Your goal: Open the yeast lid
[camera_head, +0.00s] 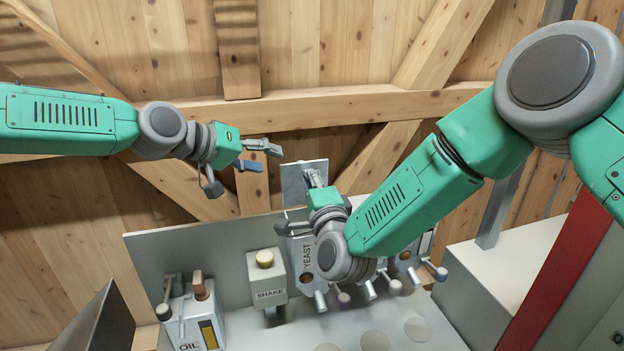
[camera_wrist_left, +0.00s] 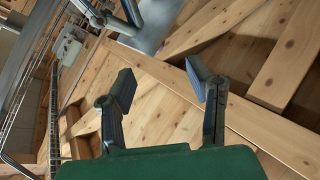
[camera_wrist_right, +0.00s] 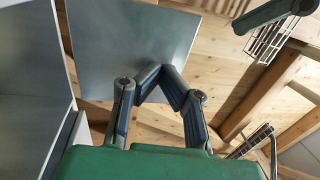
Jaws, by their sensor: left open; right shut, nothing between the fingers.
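The yeast bin (camera_head: 306,256), labelled YEAST, stands in the middle of the dispenser row, partly hidden behind my right arm. A flat grey plate, apparently its lid (camera_head: 292,186), stands raised and roughly upright above it. It fills the upper middle of the right wrist view (camera_wrist_right: 130,42). My right gripper (camera_head: 314,180) is shut and empty, with its fingertips in front of the plate; I cannot tell whether they touch it. In the right wrist view its fingertips (camera_wrist_right: 163,76) come together. My left gripper (camera_head: 262,159) is open and empty, left of the plate and apart from it.
An OIL dispenser (camera_head: 190,315) and a SHAKE dispenser (camera_head: 266,278) stand left of the yeast bin. More levers (camera_head: 440,272) show to its right. A red post (camera_head: 560,275) stands at the right. A wooden wall (camera_head: 330,45) lies behind.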

